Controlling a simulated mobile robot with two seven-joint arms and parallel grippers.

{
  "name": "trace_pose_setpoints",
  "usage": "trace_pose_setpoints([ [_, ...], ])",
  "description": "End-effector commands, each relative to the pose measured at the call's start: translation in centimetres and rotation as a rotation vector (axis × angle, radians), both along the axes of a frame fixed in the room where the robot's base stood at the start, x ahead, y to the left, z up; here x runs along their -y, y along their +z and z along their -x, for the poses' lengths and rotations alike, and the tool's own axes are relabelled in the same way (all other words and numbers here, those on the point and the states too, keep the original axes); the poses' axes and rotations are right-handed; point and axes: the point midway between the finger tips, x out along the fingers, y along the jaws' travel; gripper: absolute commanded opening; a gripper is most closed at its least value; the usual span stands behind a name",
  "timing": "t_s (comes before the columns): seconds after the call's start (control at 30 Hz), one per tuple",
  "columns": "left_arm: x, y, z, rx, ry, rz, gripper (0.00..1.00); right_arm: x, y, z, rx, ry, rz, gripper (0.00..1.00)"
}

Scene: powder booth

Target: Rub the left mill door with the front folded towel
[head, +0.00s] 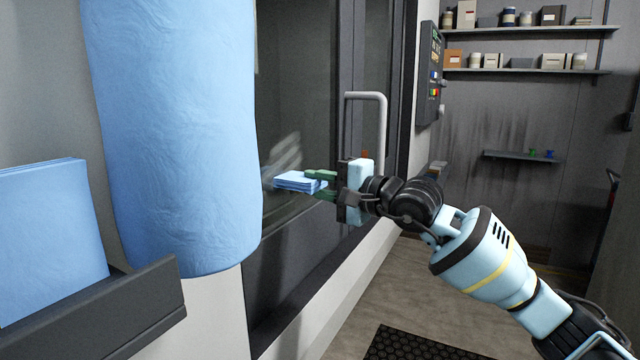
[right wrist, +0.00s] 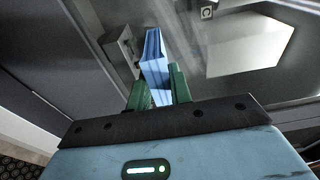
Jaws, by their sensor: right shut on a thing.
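My right gripper (head: 325,186) is shut on a small blue folded towel (head: 297,181), which sticks out ahead of the green fingers. The towel also shows between the fingers in the right wrist view (right wrist: 155,62). In the head view the towel is in front of the dark glass of the left mill door (head: 300,95), close to its surface; I cannot tell whether it touches. Pale smeary streaks show on the glass just above and beside the towel. The door's grey handle (head: 382,130) stands just behind my right gripper. My left gripper is not in view.
A large blue hanging roll or bag (head: 175,130) fills the left foreground. Below it, a dark ledge (head: 130,308) holds blue folded cloth (head: 50,240). A control panel (head: 429,75) with buttons is right of the doors. Shelves (head: 530,70) with jars and boxes are at the back right.

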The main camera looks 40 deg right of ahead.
Motion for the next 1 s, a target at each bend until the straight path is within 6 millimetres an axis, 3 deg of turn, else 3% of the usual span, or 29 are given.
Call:
trace_pose_setpoints([
  [0.4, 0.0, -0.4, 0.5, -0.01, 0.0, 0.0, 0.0, -2.8, -0.1, 1.3, 0.001, 0.003, 0.002, 0.03],
  [0.77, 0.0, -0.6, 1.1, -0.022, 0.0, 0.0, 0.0, -3.3, 0.0, 1.6, 0.001, 0.0, 0.001, 0.03],
  [1.0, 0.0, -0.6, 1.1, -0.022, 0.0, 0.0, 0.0, -4.9, 0.1, 2.1, 0.002, 0.002, 0.0, 0.03],
])
